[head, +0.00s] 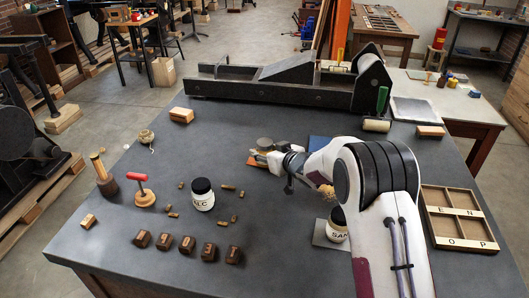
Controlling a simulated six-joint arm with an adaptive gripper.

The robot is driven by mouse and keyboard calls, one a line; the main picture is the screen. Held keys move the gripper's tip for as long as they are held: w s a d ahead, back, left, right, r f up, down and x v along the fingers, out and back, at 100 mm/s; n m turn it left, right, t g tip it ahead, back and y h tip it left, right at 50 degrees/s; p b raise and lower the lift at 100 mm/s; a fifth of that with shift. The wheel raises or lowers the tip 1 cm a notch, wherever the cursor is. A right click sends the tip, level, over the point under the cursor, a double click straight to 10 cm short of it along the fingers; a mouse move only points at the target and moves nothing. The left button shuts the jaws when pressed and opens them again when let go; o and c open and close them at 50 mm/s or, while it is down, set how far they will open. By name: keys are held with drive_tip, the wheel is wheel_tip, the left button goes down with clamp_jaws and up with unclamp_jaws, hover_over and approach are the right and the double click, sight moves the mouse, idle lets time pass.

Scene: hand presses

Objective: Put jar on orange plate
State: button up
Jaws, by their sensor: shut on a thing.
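My gripper (268,158) reaches in from the right at the middle of the table. It is shut on a small round thing with an olive-brown top, which looks like the jar (265,144); the fingers and wrist hide much of it. An orange plate (274,167) shows in part under and beside the gripper. I cannot tell whether the jar touches the plate. Two other jars with black lids and white labels stand upright: one marked ALC (202,196) left of the gripper, and one marked SAN (337,228), partly behind my arm, by a grey plate (322,236).
Several dark letter blocks (188,245) line the front edge. A red-handled stamp (144,193) and small wooden pieces (228,187) lie left. A blue plate (317,143) is behind my arm. The long press (270,92) closes off the back. A wooden type tray (457,222) sits right.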

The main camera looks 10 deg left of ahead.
drive_tip(key=shift+f, duration=0.25)
drive_tip(key=o, duration=1.3)
drive_tip(key=shift+r, duration=0.1)
drive_tip(key=shift+s+d+r, duration=0.3)
drive_tip(key=shift+s+d, duration=0.15)
drive_tip(key=v, duration=1)
drive_tip(key=shift+s, duration=0.25)
drive_tip(key=shift+d+r, duration=0.1)
drive_tip(key=shift+d, duration=0.05)
